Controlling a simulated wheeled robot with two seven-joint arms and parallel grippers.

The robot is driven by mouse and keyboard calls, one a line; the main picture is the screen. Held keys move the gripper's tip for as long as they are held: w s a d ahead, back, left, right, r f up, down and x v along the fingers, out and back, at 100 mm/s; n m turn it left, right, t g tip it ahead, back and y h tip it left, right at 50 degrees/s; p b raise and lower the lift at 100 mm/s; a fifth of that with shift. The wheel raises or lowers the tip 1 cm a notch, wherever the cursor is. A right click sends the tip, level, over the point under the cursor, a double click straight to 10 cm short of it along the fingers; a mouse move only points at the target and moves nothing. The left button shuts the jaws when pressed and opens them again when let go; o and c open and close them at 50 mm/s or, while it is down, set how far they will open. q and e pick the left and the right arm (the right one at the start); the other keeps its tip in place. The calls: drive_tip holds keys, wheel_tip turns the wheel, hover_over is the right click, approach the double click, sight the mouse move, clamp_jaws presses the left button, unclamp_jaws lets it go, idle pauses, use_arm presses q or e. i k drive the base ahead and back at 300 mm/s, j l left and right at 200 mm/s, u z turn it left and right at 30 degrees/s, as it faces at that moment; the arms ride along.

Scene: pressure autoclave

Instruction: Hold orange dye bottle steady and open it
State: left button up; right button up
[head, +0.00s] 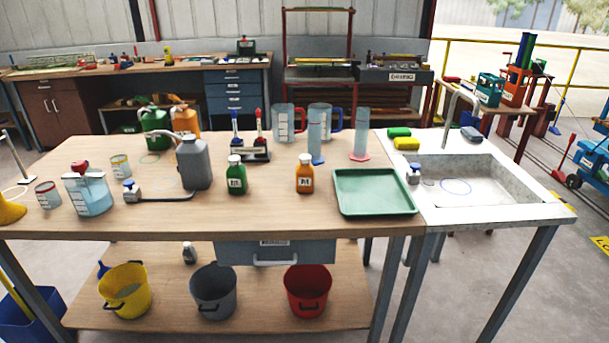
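The orange dye bottle (304,178) stands upright on the wooden workbench (270,211), a little right of the bench's middle. Neither of my grippers shows in the head view, and nothing is touching the orange bottle.
A green tray (374,212) lies right of the bottle, with a sink (490,185) beyond. Behind stand a dark rack (247,154), clear cylinders (361,138) and jugs (285,123). A grey jerrycan (195,164) stands left. The bench front before the bottle is clear.

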sight(304, 173)
drive_tip(key=l+u, duration=0.1)
drive_tip(key=u, duration=0.35)
drive_tip(key=l+u, duration=0.55)
drive_tip(key=l, duration=0.15)
drive_tip(key=k+l, duration=0.1)
drive_tip(key=l, duration=0.35)
drive_tip(key=l+u, duration=0.15)
drive_tip(key=l, duration=0.35)
drive_tip(key=k+l, duration=0.15)
drive_tip(key=l, duration=0.3)
drive_tip(key=u, duration=0.05)
